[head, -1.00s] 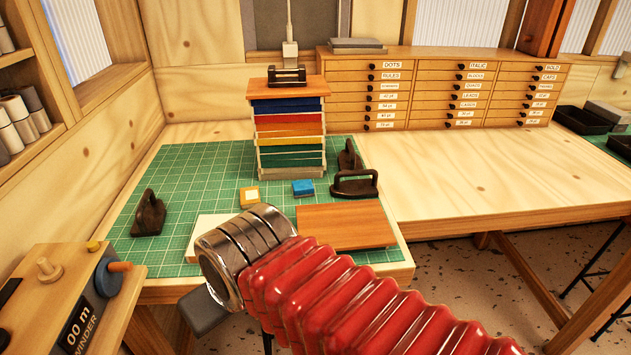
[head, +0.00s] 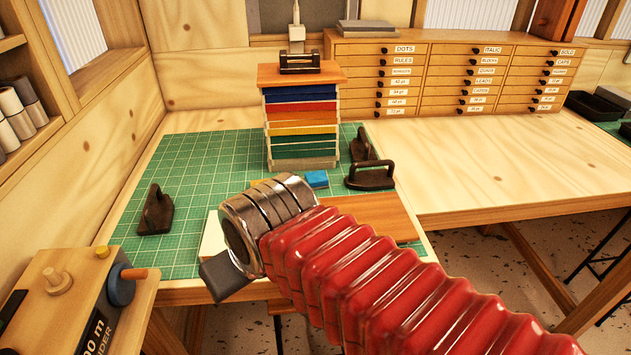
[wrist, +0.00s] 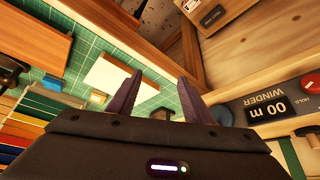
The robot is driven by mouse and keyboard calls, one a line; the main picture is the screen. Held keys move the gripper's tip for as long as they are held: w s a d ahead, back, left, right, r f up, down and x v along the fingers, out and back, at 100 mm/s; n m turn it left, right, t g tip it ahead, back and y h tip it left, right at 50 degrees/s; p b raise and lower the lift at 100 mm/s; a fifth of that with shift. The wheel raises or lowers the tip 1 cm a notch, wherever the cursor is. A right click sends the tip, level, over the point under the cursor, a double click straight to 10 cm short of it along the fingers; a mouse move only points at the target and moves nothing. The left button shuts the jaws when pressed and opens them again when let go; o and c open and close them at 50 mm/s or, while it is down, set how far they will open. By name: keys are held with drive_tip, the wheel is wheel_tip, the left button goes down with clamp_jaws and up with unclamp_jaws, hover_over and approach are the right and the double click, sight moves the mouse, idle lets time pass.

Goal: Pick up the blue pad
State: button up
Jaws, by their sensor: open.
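The blue pad (head: 317,179) is a small block on the green cutting mat (head: 205,150), in front of the rack of coloured foil. It also shows at the left of the wrist view (wrist: 50,83). My gripper (wrist: 160,76) is open and empty in the wrist view, its two dark fingers apart. It is off to one side of the blue pad, towards the winder, not touching it. In the head view my red sleeve and metal wrist hide most of the gripper.
A yellow pad (wrist: 97,97) sits beside the blue one. The foil rack (head: 300,125) stands behind. A dark handled tool (head: 370,178) is right of the pad, another (head: 156,210) at left. A wooden board (head: 375,213) lies in front. The winder (head: 75,290) is front left.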

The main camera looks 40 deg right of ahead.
drive_tip(key=o, duration=0.6)
drive_tip(key=w+d+r+m, duration=0.1)
drive_tip(key=w+d+r, duration=0.1)
drive_tip(key=w+d, duration=0.3)
drive_tip(key=shift+w+r+h, duration=0.3)
drive_tip(key=shift+w+r, duration=0.1)
drive_tip(key=shift+w, duration=0.05)
drive_tip(key=w+d+m, duration=0.1)
drive_tip(key=w+d, duration=0.3)
drive_tip(key=d, duration=0.5)
drive_tip(key=w+d+m+g+h, duration=0.1)
drive_tip(key=w+d, duration=0.3)
drive_tip(key=d, duration=0.6)
drive_tip(key=w+d+m, duration=0.2)
drive_tip(key=w+d, duration=0.3)
drive_tip(key=d, duration=0.4)
drive_tip(key=shift+d+f+g, duration=0.3)
drive_tip(key=shift+f, duration=0.05)
drive_tip(key=shift+w, duration=0.1)
hover_over(316, 176)
drive_tip(key=s+a, duration=0.2)
drive_tip(key=s, duration=0.1)
drive_tip(key=f, duration=0.7)
drive_tip(key=shift+w+f, duration=0.2)
drive_tip(key=shift+f, duration=0.1)
drive_tip(key=shift+w+f, duration=0.1)
drive_tip(key=shift+f, duration=0.1)
